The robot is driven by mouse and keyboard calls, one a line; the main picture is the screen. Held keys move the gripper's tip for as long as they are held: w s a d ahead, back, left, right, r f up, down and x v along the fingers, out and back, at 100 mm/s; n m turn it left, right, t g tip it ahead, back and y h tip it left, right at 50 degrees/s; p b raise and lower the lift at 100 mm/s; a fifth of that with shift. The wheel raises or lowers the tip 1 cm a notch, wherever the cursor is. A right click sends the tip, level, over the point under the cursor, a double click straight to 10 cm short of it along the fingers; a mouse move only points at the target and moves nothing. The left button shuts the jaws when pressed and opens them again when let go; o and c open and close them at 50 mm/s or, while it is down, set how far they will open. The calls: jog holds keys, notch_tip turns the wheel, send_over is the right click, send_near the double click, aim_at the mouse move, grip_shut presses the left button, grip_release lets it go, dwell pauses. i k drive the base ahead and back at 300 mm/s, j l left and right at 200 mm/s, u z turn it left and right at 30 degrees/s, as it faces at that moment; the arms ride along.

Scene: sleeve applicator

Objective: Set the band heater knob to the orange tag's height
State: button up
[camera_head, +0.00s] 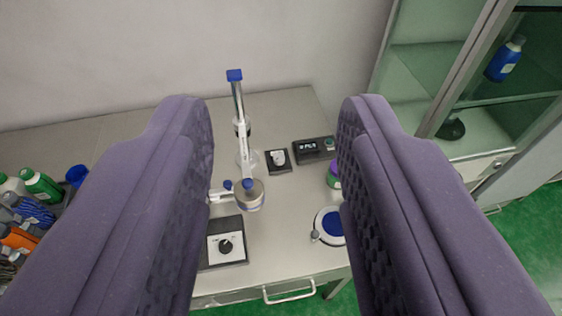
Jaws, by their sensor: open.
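My gripper (273,112) is open and empty, with its two purple padded fingers wide apart on either side of the view. Between the fingers, farther off on the table, stands an upright rod stand with a blue cap (235,75). A silver cylinder with a blue band (250,197) sits at its near end, with small blue knobs beside it. In front is a dark control box (234,261) with a white face and a round black knob (225,246). I cannot tell which part is the band heater knob. No orange tag can be made out at this distance.
Several bottles, one orange (18,237), crowd the table's left side. A dark device with a lit display (312,149), a purple-and-green jar (333,176) and a round blue-topped item (333,224) stand to the right. A glass cabinet (410,65) is at far right.

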aim_at(279, 159)
jog(key=u, duration=1.55)
jog(key=z, duration=1.55)
jog(key=i+l, duration=0.2)
jog(key=i, duration=0.2)
jog(key=i+l, duration=0.15)
jog(key=i, duration=0.25)
jog(key=i+l, duration=0.2)
jog(key=i, duration=0.25)
